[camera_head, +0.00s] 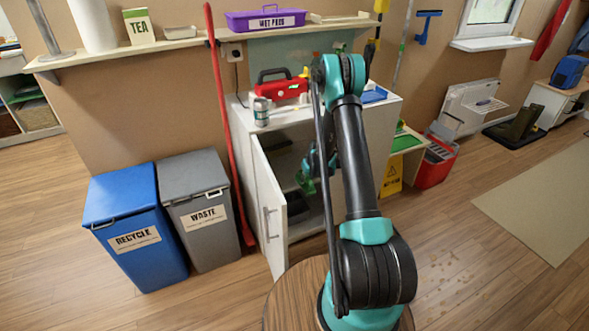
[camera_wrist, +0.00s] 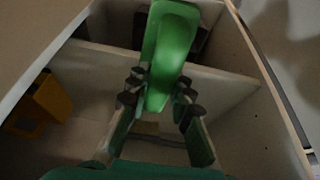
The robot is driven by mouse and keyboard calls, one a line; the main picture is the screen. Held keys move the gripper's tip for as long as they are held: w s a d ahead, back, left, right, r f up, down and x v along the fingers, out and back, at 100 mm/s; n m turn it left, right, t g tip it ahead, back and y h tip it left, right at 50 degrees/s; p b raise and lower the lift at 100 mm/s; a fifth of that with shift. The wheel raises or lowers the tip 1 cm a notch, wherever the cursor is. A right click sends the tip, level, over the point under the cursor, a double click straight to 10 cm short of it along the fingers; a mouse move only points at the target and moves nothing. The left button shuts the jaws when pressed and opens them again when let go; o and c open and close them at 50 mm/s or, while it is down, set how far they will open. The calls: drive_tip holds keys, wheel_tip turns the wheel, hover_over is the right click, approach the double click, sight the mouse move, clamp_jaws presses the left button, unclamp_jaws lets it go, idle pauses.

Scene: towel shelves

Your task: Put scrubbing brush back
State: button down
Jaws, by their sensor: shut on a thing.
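The scrubbing brush (camera_wrist: 172,48) shows in the wrist view as a long green rounded piece; its bristles are not visible. My gripper (camera_wrist: 160,92) is shut on it, with fingers on both sides. In the head view my gripper (camera_head: 312,176) is inside the open white cabinet (camera_head: 383,118), partly hidden by my arm, with green showing at its end. In the wrist view a pale shelf or divider (camera_wrist: 225,84) runs across the cabinet behind the fingers. I cannot tell whether the brush touches it.
The cabinet door (camera_head: 264,205) stands open to the left of my arm. A red toolbox (camera_head: 280,87) and a can (camera_head: 261,112) sit on the cabinet top. A yellow object (camera_wrist: 42,106) is at the left in the wrist view. Blue (camera_head: 132,225) and grey (camera_head: 200,207) bins stand left.

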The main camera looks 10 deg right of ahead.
drive_tip(key=w+a, duration=0.1)
drive_tip(key=w, duration=0.2)
drive_tip(key=w+a, duration=0.1)
drive_tip(key=w, duration=0.2)
drive_tip(key=w+a, duration=0.1)
drive_tip(key=w, duration=0.2)
drive_tip(key=shift+w, duration=0.3)
drive_tip(key=w, duration=0.2)
drive_tip(key=w+f, duration=0.1)
drive_tip(key=shift+a, duration=0.4)
drive_tip(key=shift+f, duration=0.2)
drive_tip(key=shift+s+f, duration=0.1)
drive_tip(key=shift+f, duration=0.05)
drive_tip(key=c, duration=1.3)
unclamp_jaws()
drive_tip(key=shift+c, duration=0.2)
